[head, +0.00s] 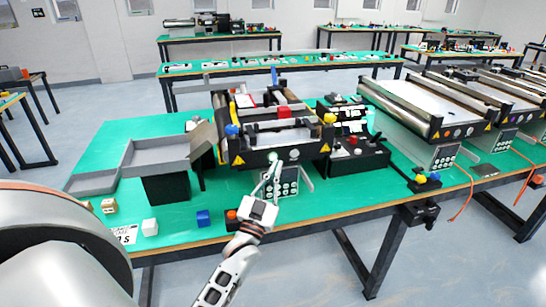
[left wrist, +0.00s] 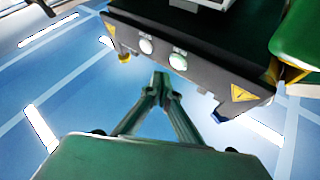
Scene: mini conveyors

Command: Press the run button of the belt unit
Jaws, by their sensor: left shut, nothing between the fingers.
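The belt unit (head: 250,157) stands on the green table, its dark front panel facing me, with a yellow warning triangle near each end. In the left wrist view the panel (left wrist: 200,70) carries a white round button (left wrist: 146,46) and a pale green lit button (left wrist: 178,61). No lettering on them is legible, so I cannot tell by label which is run. My left gripper (head: 273,162) is shut and empty, its fingertips close to the panel front near the buttons. In the left wrist view its fingertips (left wrist: 161,80) show just below the buttons; contact is not visible. My right gripper is out of view.
A grey keypad box (head: 289,178) sits just behind the fingers. Grey trays (head: 160,150) stand left, a black control box (head: 358,158) right.

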